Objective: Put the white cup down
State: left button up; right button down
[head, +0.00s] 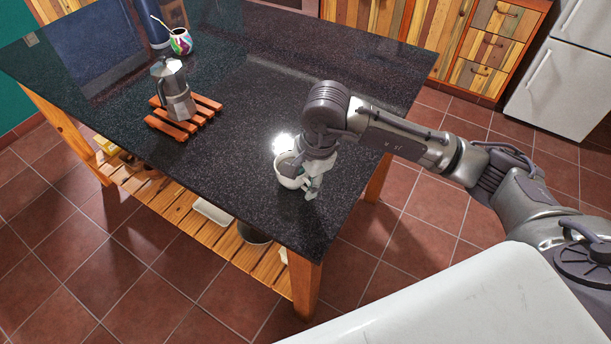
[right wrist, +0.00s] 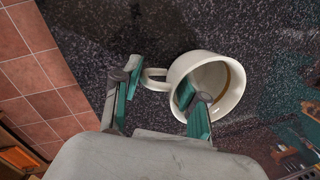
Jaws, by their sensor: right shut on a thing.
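The white cup (head: 289,170) is at the near right part of the dark countertop (head: 240,125). My right gripper (head: 312,186) is at the cup's right side in the head view and partly hides it. In the right wrist view the cup (right wrist: 228,75) shows its open mouth and a handle on its left. My right gripper (right wrist: 162,107) is shut on the cup, one finger inside the mouth and the other outside by the handle. Whether the cup's base touches the countertop cannot be told. My left gripper is not in view.
A moka pot (head: 174,92) stands on a wooden slatted trivet (head: 204,108). A colourful cup (head: 181,41) with a straw and a dark blue bottle (head: 152,22) stand at the back left. The countertop between trivet and cup is clear; its right edge is close.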

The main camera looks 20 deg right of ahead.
jog(key=shift+f, duration=0.1)
jog(key=shift+f, duration=0.1)
jog(key=c, duration=1.1)
grip_release()
jog(key=o, duration=0.5)
jog(key=shift+r, duration=0.45)
jog(key=r, duration=0.3)
jog(key=s+d+r+b, duration=0.1)
jog(key=r, duration=0.3)
jog(key=r+b, duration=0.1)
jog(key=r, duration=0.3)
jog(key=shift+s+d+r, duration=0.1)
jog(key=shift+s+d, duration=0.1)
jog(key=shift+d, duration=0.05)
